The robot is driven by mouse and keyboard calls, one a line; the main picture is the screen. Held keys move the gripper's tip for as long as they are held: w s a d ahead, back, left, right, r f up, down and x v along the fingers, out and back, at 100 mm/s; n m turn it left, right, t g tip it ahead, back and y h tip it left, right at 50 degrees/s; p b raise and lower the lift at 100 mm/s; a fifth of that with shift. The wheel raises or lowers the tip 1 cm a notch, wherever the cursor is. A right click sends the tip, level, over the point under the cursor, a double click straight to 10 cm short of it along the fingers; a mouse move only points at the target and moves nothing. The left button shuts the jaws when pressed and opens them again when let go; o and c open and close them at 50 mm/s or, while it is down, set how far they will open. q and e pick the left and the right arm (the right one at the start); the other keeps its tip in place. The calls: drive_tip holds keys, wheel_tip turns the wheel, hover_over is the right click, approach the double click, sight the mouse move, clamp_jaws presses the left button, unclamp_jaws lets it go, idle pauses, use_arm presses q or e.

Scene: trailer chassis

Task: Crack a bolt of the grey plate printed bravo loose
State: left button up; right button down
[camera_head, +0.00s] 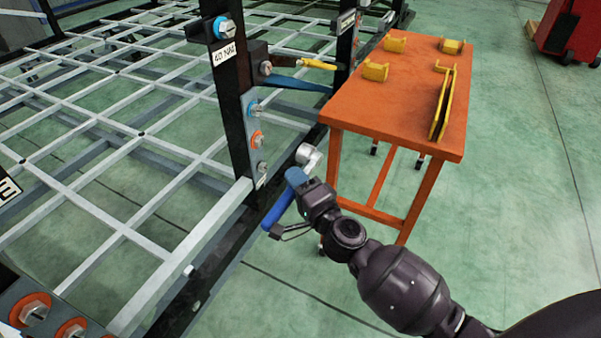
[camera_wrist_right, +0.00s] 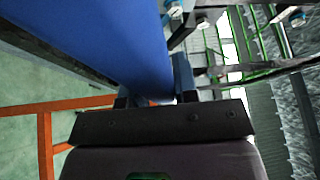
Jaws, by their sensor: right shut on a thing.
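A dark post holds a narrow grey plate (camera_head: 250,125) with a blue-ringed bolt (camera_head: 255,109), an orange-ringed bolt (camera_head: 257,138) and a plain grey bolt (camera_head: 262,167). I cannot read the word bravo on it. My right gripper (camera_head: 298,184) is shut on a blue-handled wrench (camera_head: 278,207), just right of the post's foot. The wrench's silver head (camera_head: 309,156) shows beyond the gripper, apart from the bolts in the picture. In the right wrist view the blue handle (camera_wrist_right: 100,40) runs between the fingers (camera_wrist_right: 152,98). My left gripper is not in view.
An orange table (camera_head: 400,95) stands right of the post, with several yellow brackets (camera_head: 375,70) and a long yellow part (camera_head: 442,105). A blue lever (camera_head: 300,83) sticks out from the post. A label (camera_head: 224,54) reads 40 NM.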

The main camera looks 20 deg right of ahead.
use_arm(q)
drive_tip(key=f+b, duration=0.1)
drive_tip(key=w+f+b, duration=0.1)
drive_tip(key=b, duration=0.1)
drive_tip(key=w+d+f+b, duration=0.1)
drive_tip(key=b, duration=0.1)
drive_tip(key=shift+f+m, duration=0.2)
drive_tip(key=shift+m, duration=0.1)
use_arm(e)
drive_tip(key=w+f+g, duration=0.1)
drive_tip(key=w+f, duration=0.3)
drive_tip(key=f, duration=0.3)
drive_tip(key=w+f+y, duration=0.1)
drive_tip(key=w+f, duration=0.3)
drive_tip(key=f, duration=0.3)
drive_tip(key=shift+w+f+m+g, duration=0.15)
drive_tip(key=shift+w+m+g, duration=0.2)
drive_tip(key=shift+m+g, duration=0.05)
drive_tip(key=w+a, duration=0.4)
drive_tip(key=w, duration=0.1)
drive_tip(key=shift+w, duration=0.1)
